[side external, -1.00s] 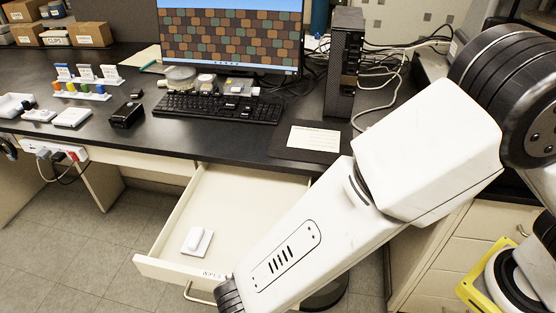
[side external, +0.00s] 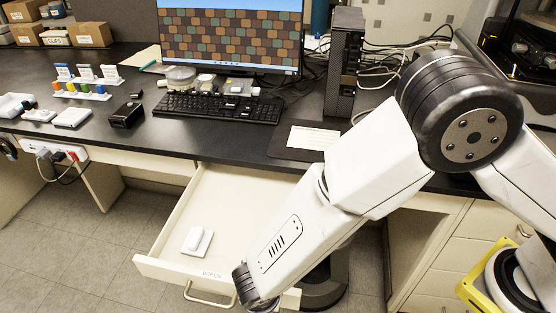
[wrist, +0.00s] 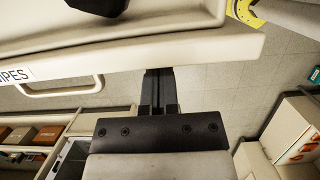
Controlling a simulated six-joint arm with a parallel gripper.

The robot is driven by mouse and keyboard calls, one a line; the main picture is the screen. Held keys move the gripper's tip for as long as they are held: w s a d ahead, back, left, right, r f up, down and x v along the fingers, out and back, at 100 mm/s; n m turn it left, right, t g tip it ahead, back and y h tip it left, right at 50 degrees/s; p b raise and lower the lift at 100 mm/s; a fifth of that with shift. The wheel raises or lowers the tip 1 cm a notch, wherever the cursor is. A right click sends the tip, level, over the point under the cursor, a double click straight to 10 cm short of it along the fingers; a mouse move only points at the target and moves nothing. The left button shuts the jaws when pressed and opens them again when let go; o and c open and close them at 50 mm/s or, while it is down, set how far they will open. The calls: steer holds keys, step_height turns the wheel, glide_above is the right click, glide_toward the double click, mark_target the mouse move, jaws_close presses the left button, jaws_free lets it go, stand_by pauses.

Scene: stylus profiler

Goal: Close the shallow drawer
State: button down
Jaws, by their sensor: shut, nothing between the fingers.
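The shallow drawer (side external: 222,236) stands pulled out below the black desk top, with a small white item (side external: 197,241) lying inside it. Its front, labelled WIPES, has a bar handle (side external: 208,297). In the wrist view the drawer front (wrist: 130,56) runs across the top, with the handle (wrist: 62,88) to the left of the fingers. My gripper (wrist: 159,75) is shut and empty, its fingertips at or just under the lower edge of the drawer front, right of the handle. I cannot tell whether they touch it. In the side view my arm hides the fingers and the drawer's right part.
The desk (side external: 230,143) holds a keyboard (side external: 218,106), a monitor (side external: 231,35) and a computer tower (side external: 343,62). A drawer cabinet (side external: 462,250) stands at the right, beside a yellow-framed thing (side external: 478,288). The floor (side external: 75,245) left of the drawer is clear.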

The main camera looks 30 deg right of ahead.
stand_by(0.3)
steer(key=w+d, duration=2.2)
steer(key=shift+w+d, duration=0.1)
steer(key=shift+s+a, duration=1.5)
steer(key=shift+a, duration=0.05)
steer(key=v, duration=1)
